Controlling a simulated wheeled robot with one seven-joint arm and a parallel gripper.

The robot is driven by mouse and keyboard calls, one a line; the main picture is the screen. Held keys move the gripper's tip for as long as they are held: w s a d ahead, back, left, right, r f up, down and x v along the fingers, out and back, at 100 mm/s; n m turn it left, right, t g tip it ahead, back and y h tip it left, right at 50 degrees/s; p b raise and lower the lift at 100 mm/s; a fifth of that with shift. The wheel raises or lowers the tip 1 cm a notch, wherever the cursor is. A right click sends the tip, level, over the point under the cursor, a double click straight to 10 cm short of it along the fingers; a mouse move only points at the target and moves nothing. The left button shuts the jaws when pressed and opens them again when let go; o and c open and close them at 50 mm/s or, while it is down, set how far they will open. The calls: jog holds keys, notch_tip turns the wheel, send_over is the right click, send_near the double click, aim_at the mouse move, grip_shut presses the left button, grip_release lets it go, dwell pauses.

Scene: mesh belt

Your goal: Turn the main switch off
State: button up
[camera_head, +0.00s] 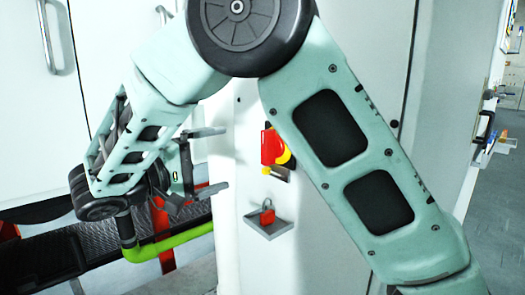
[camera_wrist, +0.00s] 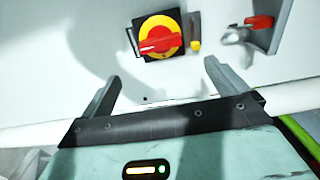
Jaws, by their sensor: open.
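The main switch has a red handle (camera_head: 268,147) on a yellow disc and dark plate, on a white cabinet face. In the head view the handle stands upright; in the rolled wrist view the handle (camera_wrist: 160,43) lies across the yellow disc. My gripper (camera_head: 224,159) is to the left of the switch in the head view, its fingers spread and empty. In the wrist view my gripper (camera_wrist: 162,72) has the switch ahead, beyond and between its fingertips, apparently not touching it. The exact gap is hard to judge.
A red padlock (camera_head: 267,215) sits on a small grey shelf (camera_head: 270,228) below the switch. A small yellow piece (camera_wrist: 195,46) is beside the switch plate. A dark mesh belt (camera_head: 40,262) with a green-yellow bar (camera_head: 168,247) runs at the lower left.

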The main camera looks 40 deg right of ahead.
aim_at(263, 149)
jog(key=d+p, duration=0.1)
jog(key=d, duration=1.3)
jog(key=shift+w, duration=0.2)
jog(key=c, duration=1)
